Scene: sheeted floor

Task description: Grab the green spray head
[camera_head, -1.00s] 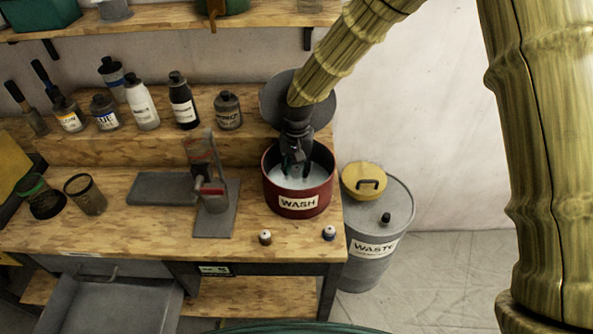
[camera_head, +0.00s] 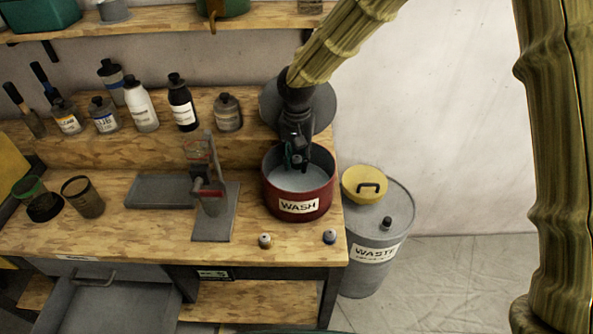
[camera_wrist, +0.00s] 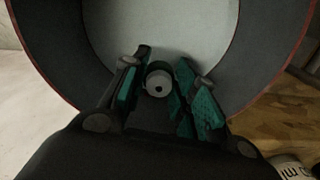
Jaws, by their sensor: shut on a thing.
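My gripper (camera_head: 297,163) points down into the mouth of the red WASH pot (camera_head: 298,202), above the pale liquid or floor inside. In the wrist view its green-padded fingers (camera_wrist: 163,68) are shut on a small round spray head (camera_wrist: 159,83). The end of this piece facing the camera looks pale grey with a dark hole. Its green colour cannot be made out, and the fingers hide its sides. Two other small heads stand on the bench front: one pale with a brownish base (camera_head: 264,240), one with a blue base (camera_head: 329,237).
A grey metal stand with a red part (camera_head: 208,190) is left of the pot. Bottles (camera_head: 182,105) line the raised shelf behind. A grey WASTE drum (camera_head: 375,240) with a yellow lid stands right of the bench. A drawer (camera_head: 105,300) is open below.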

